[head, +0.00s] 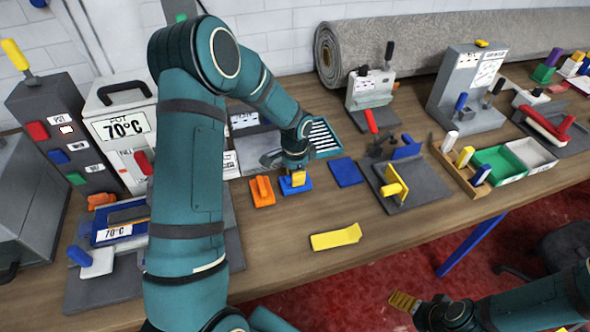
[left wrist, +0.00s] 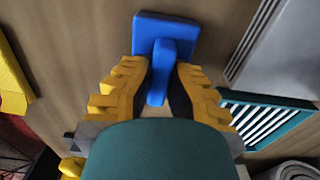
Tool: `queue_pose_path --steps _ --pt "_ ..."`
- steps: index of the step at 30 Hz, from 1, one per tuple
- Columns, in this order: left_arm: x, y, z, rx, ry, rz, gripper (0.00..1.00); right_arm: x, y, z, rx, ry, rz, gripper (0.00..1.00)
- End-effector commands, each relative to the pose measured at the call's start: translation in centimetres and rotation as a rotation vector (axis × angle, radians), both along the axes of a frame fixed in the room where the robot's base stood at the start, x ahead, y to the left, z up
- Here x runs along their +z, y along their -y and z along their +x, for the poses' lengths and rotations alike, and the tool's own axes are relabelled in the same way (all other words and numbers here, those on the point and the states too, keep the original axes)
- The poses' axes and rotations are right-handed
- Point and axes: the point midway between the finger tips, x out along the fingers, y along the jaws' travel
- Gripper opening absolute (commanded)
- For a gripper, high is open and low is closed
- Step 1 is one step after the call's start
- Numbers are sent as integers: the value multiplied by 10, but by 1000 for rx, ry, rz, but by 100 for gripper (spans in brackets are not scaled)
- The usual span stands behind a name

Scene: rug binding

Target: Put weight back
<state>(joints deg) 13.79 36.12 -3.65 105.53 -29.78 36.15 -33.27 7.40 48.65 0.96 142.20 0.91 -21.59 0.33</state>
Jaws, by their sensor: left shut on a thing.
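A blue weight (head: 288,189) with a flat square base and an upright handle is under my left gripper (head: 298,178) near the middle of the table. In the left wrist view the weight (left wrist: 165,27) has its handle between the yellow fingers of my left gripper (left wrist: 162,88), which is shut on it. I cannot tell whether its base touches the table. An orange weight (head: 262,192) of like shape stands just left of it. My right gripper (head: 405,302) is low at the right, beyond the table's front edge, with no weight seen in it.
A flat blue plate (head: 346,172) lies right of the weight, and a teal slatted tray (head: 326,138) lies behind. A yellow strip (head: 336,237) lies near the front edge. A grey fixture with a yellow handle (head: 396,187) stands to the right. Wood between them is clear.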

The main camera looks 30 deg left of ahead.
Motion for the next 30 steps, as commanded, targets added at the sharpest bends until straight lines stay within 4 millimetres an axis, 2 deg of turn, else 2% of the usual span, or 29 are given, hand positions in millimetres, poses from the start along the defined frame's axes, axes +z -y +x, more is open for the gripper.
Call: queue_pose_path --steps 10,11,12,23,26,30 --pt "-1 0 1 0 5 1 0 -3 0 0 0 -1 0 93" --pt "-2 0 0 1 1 1 27 -2 0 0 0 -1 0 93" --pt "-1 0 0 1 1 1 34 -2 0 0 0 -1 0 93" --pt "2 0 0 1 1 1 34 1 0 0 0 0 0 93" --pt "12 -1 1 2 3 1 34 2 0 0 0 0 0 93" --pt "37 -1 1 1 6 2 34 5 0 0 0 0 1 93"
